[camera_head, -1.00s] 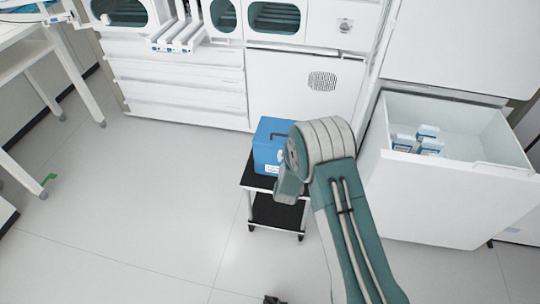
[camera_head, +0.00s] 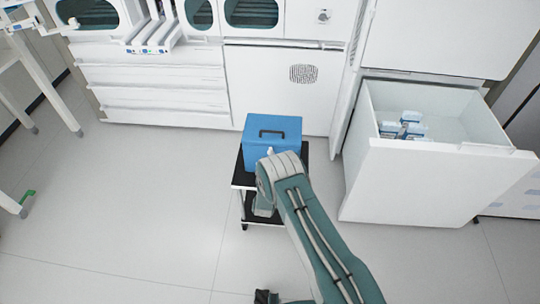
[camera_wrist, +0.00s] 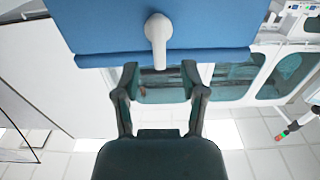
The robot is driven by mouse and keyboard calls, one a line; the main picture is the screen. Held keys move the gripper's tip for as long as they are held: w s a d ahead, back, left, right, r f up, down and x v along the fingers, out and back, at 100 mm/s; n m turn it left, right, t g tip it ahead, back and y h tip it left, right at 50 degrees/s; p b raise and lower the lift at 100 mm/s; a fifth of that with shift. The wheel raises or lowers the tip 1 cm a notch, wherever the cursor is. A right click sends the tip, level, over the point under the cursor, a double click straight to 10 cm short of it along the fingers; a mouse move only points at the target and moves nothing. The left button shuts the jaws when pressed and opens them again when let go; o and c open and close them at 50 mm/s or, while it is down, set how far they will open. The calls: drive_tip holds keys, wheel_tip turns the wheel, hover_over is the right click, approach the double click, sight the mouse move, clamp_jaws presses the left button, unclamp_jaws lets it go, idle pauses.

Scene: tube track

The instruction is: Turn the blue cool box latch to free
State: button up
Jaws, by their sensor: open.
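The blue cool box (camera_head: 272,128) sits on the upper shelf of a small dark-shelved cart, its black carry handle on the lid. Its white latch (camera_wrist: 157,38) shows large in the wrist view, a round pivot with a narrower lever pointing toward my gripper. In the head view only a small white bit of the latch shows, just above my arm. My gripper (camera_wrist: 160,70) is open, its two fingers apart on either side of the latch lever's end. Nothing is held. I cannot tell whether a finger touches the latch. My arm hides the gripper in the head view.
The cart (camera_head: 241,178) stands in front of white cabinets (camera_head: 285,85). An open white drawer (camera_head: 430,185) with several small boxes is at the right. The floor to the left is clear up to a white table (camera_head: 45,70).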

sight(270, 154)
drive_tip(key=shift+w+a, duration=0.2)
drive_tip(key=shift+w, duration=1)
drive_tip(key=shift+w+d, duration=0.1)
drive_tip(key=shift+w, duration=0.25)
drive_tip(key=shift+w+d, duration=0.2)
drive_tip(key=shift+d, duration=0.1)
drive_tip(key=shift+a, duration=0.15)
clamp_jaws()
